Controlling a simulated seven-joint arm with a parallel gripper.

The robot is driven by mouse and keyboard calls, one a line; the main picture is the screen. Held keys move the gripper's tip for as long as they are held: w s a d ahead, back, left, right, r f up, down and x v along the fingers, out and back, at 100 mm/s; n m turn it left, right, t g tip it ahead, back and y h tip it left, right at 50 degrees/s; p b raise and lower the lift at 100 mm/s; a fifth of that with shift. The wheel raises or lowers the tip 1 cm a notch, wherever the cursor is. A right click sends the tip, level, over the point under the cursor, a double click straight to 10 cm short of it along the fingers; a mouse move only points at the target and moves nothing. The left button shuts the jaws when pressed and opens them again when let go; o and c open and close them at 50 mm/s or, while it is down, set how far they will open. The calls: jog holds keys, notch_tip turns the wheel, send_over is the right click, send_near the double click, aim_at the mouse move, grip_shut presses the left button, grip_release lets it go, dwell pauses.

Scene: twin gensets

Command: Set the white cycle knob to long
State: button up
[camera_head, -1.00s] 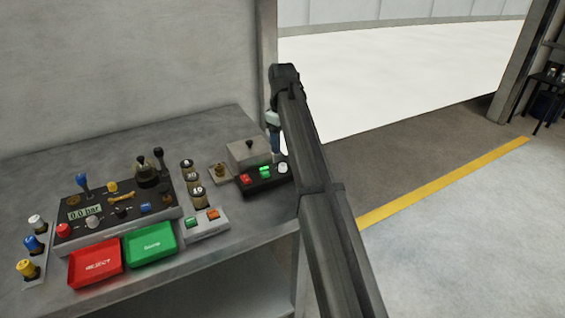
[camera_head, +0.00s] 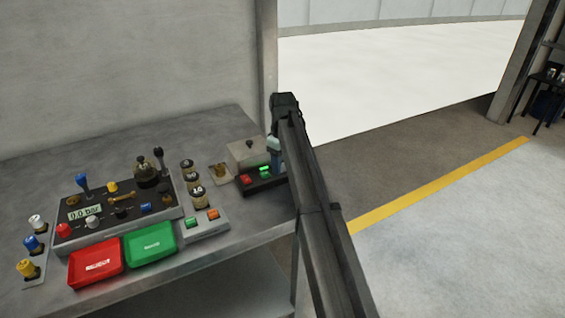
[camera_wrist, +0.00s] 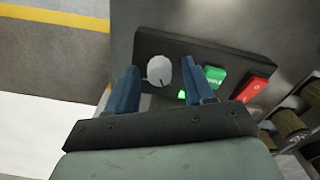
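The white knob (camera_wrist: 159,70) sits at one end of a black control box (camera_wrist: 180,48), seen from above in the wrist view. A small dark mark shows near its lower left edge. My gripper (camera_wrist: 160,73) is open, with one blue finger on each side of the knob. I cannot tell whether either finger touches it. In the head view my gripper (camera_head: 277,160) is low over the right end of the box (camera_head: 263,187) and hides the knob. No setting label is readable.
A green button (camera_wrist: 214,75) and a red switch (camera_wrist: 257,89) are close beside the knob on the same box. A grey lidded box (camera_head: 247,154) stands behind it. A larger panel (camera_head: 118,222) with several controls and red and green trays lie further left.

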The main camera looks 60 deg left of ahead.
grip_shut()
jog(key=shift+m, duration=0.3)
jog(key=m, duration=0.5)
jog(key=shift+m, duration=0.4)
jog(key=m, duration=0.5)
jog(key=shift+m, duration=0.3)
dwell(0.4)
jog(key=shift+o, duration=0.4)
grip_release()
